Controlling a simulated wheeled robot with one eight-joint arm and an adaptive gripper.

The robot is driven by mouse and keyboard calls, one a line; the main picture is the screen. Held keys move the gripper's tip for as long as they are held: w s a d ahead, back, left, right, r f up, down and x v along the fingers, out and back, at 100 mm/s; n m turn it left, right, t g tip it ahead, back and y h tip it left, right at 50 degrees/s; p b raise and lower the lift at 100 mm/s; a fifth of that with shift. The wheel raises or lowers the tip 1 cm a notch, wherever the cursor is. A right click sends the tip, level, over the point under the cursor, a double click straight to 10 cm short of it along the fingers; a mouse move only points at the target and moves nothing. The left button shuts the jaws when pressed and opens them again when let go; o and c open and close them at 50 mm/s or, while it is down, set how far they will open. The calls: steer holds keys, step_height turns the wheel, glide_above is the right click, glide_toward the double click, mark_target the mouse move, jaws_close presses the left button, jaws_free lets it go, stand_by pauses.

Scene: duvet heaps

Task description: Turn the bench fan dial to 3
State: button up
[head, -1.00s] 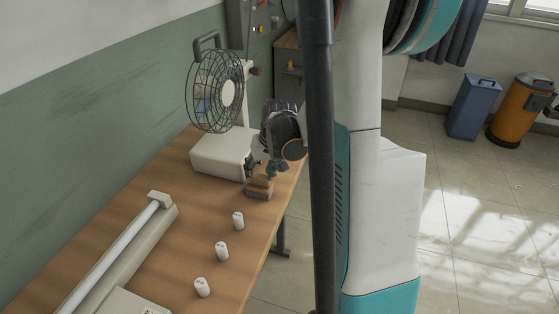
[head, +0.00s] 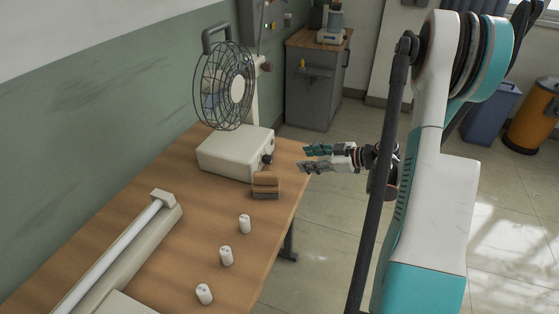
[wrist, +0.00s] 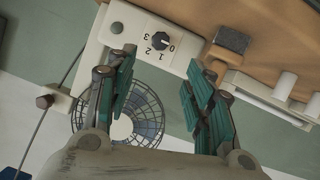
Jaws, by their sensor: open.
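The bench fan (head: 236,88) has a wire cage and stands on a cream base (head: 225,152) at the table's far end. Its dark dial (head: 267,160) is on the base's front face. In the wrist view the dial (wrist: 160,41) shows clearly, with 0, 1, 2 and 3 printed around it in an upside-down view. A light mark on the knob appears to face the 0 side, but it is too small to be sure. My gripper (head: 304,158) is open and empty, to the right of the dial and apart from it, near the table edge.
A brown-topped block (head: 265,186) sits on the table (head: 190,240) just before the fan base. Several white cylinders (head: 244,224) stand in a row, with a tube-light fixture (head: 125,250) to the left. A grey cabinet (head: 315,85) stands behind. Open floor lies right.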

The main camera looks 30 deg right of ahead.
mark_target(272, 160)
steer(key=b+x, duration=0.4)
steer(key=x, duration=0.9)
steer(key=shift+w+a+f, duration=0.1)
steer(key=shift+w+a, duration=0.1)
steer(key=shift+a, duration=0.05)
steer(key=c, duration=1.1)
